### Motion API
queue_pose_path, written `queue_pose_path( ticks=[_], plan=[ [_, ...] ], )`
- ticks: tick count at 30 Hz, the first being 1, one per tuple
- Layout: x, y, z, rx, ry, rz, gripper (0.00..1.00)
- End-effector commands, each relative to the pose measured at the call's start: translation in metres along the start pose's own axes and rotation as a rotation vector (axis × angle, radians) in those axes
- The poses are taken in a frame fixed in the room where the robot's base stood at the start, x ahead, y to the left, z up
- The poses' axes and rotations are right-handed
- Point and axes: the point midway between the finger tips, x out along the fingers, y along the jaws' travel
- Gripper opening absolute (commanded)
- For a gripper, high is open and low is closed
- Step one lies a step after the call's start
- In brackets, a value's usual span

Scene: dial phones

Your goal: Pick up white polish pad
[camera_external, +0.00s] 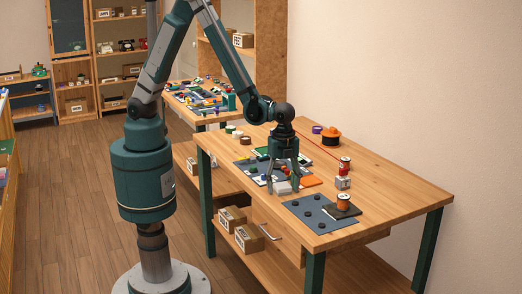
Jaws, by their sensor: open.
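A small whitish block (283,188), which looks like the white polish pad, lies on the wooden workbench (375,190) near its front left edge. My gripper (283,183) points straight down over it with fingers open. One fingertip is on each side of the block; at this size I cannot tell whether they touch it. The gripper partly hides the block's top and the items behind it.
A dark grey mat (310,222) with several black round parts lies to the right in front. An orange pad (311,181) lies right of the gripper. A copper-coloured spool (343,201) stands on a dark base. The bench's right end is clear.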

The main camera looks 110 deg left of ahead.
Motion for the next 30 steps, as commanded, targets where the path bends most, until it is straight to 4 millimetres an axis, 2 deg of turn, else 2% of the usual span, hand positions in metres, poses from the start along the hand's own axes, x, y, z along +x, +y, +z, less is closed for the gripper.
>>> queue_pose_path(
  ticks=[4, 9, 11, 23, 30],
  plan=[
    [0.0, 0.0, 0.0, 0.0, 0.0, 0.0, 0.52],
    [0.0, 0.0, 0.0, 0.0, 0.0, 0.0, 0.3],
    [0.0, 0.0, 0.0, 0.0, 0.0, 0.0, 0.25],
    [-0.003, 0.0, 0.0, 0.0, 0.0, 0.0, 0.24],
    [-0.018, 0.0, 0.0, 0.0, 0.0, 0.0, 0.24]
  ],
)
